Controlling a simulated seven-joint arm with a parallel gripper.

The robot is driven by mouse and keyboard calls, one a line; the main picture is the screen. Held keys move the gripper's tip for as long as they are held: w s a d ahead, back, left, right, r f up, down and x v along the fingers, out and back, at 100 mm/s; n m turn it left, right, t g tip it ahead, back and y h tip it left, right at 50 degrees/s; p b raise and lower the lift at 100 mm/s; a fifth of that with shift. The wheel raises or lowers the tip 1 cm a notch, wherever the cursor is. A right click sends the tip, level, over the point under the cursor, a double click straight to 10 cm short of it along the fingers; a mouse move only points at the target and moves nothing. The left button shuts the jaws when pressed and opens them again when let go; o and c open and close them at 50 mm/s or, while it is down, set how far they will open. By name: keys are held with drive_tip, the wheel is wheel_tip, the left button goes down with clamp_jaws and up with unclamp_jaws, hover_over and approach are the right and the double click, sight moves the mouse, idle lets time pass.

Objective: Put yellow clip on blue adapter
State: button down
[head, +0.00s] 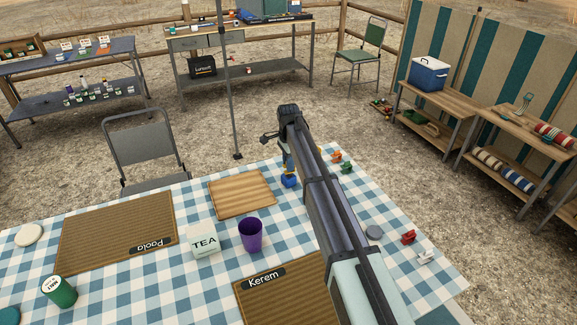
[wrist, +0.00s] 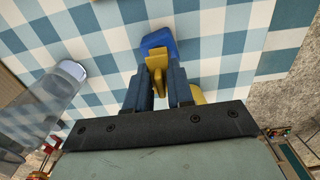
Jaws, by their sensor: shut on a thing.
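My gripper (wrist: 157,88) points down over the checked cloth and is shut on the yellow clip (wrist: 151,78), which shows between the fingers in the wrist view. A yellow part also shows to the right of the right finger. The blue adapter (wrist: 160,42) lies just beyond the fingertips, and the clip's far end overlaps its near edge in this view. I cannot tell whether they touch. In the head view the adapter (head: 289,181) is on the table right below my gripper (head: 288,162), where only small bits of yellow show. My arm hides part of the table.
A clear bottle-like thing (wrist: 38,105) is left of the fingers in the wrist view. A wooden board (head: 242,194), purple cup (head: 251,235) and tea box (head: 204,240) stand nearby. Orange (head: 336,157), green (head: 347,168), red (head: 408,237) and white (head: 425,257) clips lie towards the right edge.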

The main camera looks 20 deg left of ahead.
drive_tip(key=shift+f, duration=0.7)
drive_tip(key=shift+f, duration=0.15)
drive_tip(key=c, duration=1)
unclamp_jaws()
wheel_tip(320, 180, up, 12)
drive_tip(key=shift+r, duration=0.2)
